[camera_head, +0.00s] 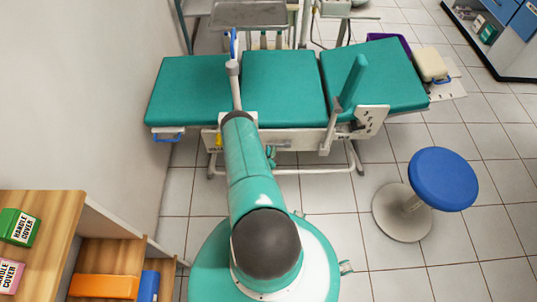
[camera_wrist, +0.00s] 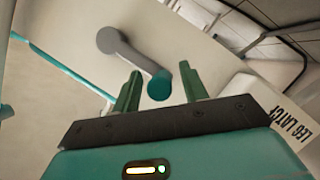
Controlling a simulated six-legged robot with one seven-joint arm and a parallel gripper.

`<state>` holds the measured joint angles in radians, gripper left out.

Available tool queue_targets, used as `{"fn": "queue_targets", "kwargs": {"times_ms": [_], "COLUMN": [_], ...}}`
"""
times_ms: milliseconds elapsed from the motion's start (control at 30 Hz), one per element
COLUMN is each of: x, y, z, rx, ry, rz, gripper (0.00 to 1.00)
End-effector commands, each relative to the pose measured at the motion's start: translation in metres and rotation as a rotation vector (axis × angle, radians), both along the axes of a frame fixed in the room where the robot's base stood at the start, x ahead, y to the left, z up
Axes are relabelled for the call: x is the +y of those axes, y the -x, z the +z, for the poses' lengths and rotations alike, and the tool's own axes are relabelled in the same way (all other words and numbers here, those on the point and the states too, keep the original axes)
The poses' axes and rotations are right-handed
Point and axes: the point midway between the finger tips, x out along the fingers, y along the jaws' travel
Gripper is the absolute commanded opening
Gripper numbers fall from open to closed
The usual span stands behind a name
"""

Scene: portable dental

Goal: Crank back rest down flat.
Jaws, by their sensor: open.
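The dental couch has three teal cushions in the head view; the right-hand section (camera_head: 372,78) looks slightly angled against the flat middle one (camera_head: 284,88). I cannot tell its exact tilt. In the wrist view a crank (camera_wrist: 130,52) has a grey hub and arm on a pale panel, with a round teal handle (camera_wrist: 159,86) at its end. My gripper (camera_wrist: 160,68) is open, its two green fingers on either side of the handle in the picture. Contact with the handle is not clear. In the head view my arm hides the gripper and crank.
A "LEG LATCH" label (camera_wrist: 287,123) is right of the fingers. A teal armrest (camera_head: 353,80) stands up from the couch beside a marked plate (camera_head: 373,120). A blue stool (camera_head: 441,179) stands at the right. Wooden shelves (camera_head: 40,215) are at the lower left.

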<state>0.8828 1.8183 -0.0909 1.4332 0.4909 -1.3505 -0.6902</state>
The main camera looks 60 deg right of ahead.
Motion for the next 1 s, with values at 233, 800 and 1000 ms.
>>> {"fn": "queue_targets", "kwargs": {"times_ms": [233, 800, 1000], "x": [0.0, 0.0, -0.001], "y": [-0.001, -0.005, -0.013], "z": [0.0, 0.002, 0.006], "rx": [0.0, -0.012, -0.051], "ry": [0.0, -0.005, -0.022], "rz": [0.001, 0.001, 0.003], "gripper": [0.38, 0.0, 0.0]}}
